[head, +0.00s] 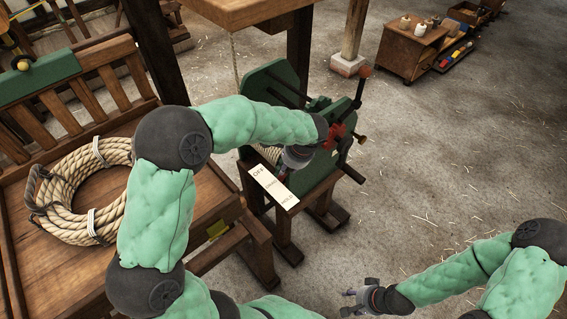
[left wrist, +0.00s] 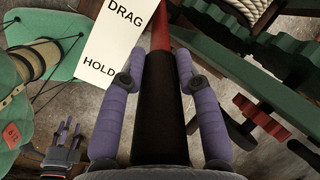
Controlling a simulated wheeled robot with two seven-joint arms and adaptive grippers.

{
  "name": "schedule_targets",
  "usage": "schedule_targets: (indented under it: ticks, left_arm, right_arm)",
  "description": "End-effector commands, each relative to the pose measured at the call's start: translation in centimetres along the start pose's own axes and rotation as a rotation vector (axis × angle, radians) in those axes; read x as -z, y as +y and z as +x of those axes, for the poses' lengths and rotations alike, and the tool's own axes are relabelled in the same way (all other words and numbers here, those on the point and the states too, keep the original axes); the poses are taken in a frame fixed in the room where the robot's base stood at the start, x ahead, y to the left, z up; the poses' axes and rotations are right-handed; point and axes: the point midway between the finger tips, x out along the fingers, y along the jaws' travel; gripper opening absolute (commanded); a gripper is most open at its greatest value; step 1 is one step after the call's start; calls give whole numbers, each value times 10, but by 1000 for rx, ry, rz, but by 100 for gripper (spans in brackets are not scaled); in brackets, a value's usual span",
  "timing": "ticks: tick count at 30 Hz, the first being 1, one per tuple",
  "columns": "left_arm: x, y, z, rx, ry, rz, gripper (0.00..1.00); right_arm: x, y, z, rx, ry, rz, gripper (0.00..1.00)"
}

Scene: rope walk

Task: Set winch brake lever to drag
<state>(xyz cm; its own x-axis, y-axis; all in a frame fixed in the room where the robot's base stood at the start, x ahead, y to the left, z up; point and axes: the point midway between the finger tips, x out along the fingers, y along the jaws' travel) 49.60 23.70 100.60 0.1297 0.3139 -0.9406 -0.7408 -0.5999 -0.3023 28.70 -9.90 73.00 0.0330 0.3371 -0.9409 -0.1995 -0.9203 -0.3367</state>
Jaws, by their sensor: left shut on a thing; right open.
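The green winch (head: 325,170) stands on a wooden stand in the middle of the head view. Its white label (head: 272,185) reads OFF, DRAG, HOLD from top to bottom; DRAG and HOLD also show in the left wrist view (left wrist: 112,50). My left gripper (head: 281,170) is at the winch, beside the label. In the left wrist view its purple fingers (left wrist: 157,95) are shut on the black grip of the brake lever (left wrist: 158,125), which has a red shaft. The lever is largely hidden in the head view, and I cannot tell which mark it points to. My right gripper (head: 350,301) is open and empty, low over the floor.
A rope coil (head: 85,190) lies on a wooden bench (head: 200,215) at left. A crank with a wooden knob (head: 365,72) rises at the winch's right. A wooden cabinet (head: 408,50) stands at the back. The floor at right is clear.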

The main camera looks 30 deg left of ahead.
Motion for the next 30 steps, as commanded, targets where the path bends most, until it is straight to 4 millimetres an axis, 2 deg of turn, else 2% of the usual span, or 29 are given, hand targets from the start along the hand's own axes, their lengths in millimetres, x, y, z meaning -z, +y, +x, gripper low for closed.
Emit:
schedule_targets:
  ticks: [9,10,12,23,26,30]
  left_arm:
    - [-1,2,1,1,-7,1,0]
    - [-2,2,1,1,-7,1,38]
    - [-1,1,1,1,-7,0,56]
    - [0,0,-2,3,-3,0,56]
    - [0,0,-9,4,-2,0,56]
    - [0,0,-31,6,0,0,56]
  right_arm:
    - [0,0,0,0,1,0,47]
    - [0,0,0,0,1,0,47]
    - [0,0,0,0,1,0,47]
    - [0,0,0,0,1,0,47]
    - [0,0,0,0,1,0,47]
    - [0,0,0,0,1,0,47]
